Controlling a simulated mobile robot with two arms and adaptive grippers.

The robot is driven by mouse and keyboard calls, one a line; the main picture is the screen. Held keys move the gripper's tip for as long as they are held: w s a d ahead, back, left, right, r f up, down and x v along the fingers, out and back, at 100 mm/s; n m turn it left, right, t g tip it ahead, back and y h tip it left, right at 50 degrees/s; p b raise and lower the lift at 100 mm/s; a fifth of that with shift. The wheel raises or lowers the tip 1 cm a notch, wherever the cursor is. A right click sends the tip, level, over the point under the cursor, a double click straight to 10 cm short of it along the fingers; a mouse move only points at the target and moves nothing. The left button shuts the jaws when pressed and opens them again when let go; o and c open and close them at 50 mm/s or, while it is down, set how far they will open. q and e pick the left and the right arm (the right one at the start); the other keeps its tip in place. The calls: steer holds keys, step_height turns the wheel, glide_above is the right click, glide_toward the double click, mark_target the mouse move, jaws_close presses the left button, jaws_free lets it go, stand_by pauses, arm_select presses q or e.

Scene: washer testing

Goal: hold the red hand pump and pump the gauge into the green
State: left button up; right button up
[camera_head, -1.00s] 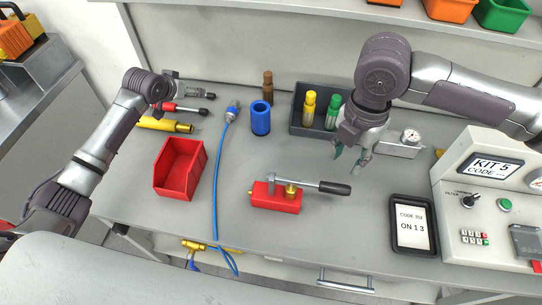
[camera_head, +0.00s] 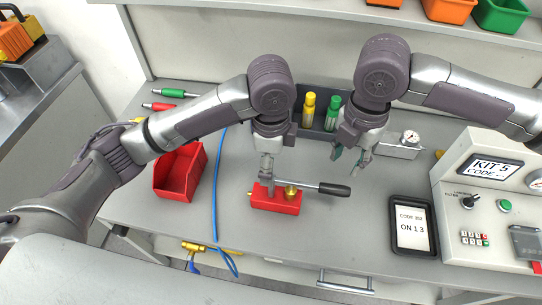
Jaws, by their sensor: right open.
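The red hand pump (camera_head: 287,206) lies on the grey bench near the middle, with its black-gripped lever (camera_head: 333,188) pointing right and a brass fitting on top. My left gripper (camera_head: 267,186) points down at the left end of the pump and covers part of it. I cannot tell whether its fingers touch the pump or are shut. My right gripper (camera_head: 351,158) is open and empty, above and behind the lever's end. A small round gauge (camera_head: 410,137) stands on a pale block at the right; its needle is too small to read.
A red bin (camera_head: 180,172) and a blue hose (camera_head: 215,185) are left of the pump. A dark tray (camera_head: 315,125) holds yellow and green bottles behind. A tablet (camera_head: 412,225) and a control panel (camera_head: 485,215) stand right. Bench in front of the pump is clear.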

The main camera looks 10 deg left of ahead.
mark_target(271, 191)
arm_select(q)
step_height(271, 191, down, 13)
steer(key=shift+f, duration=0.2)
stand_by(0.3)
jaws_close()
stand_by(0.4)
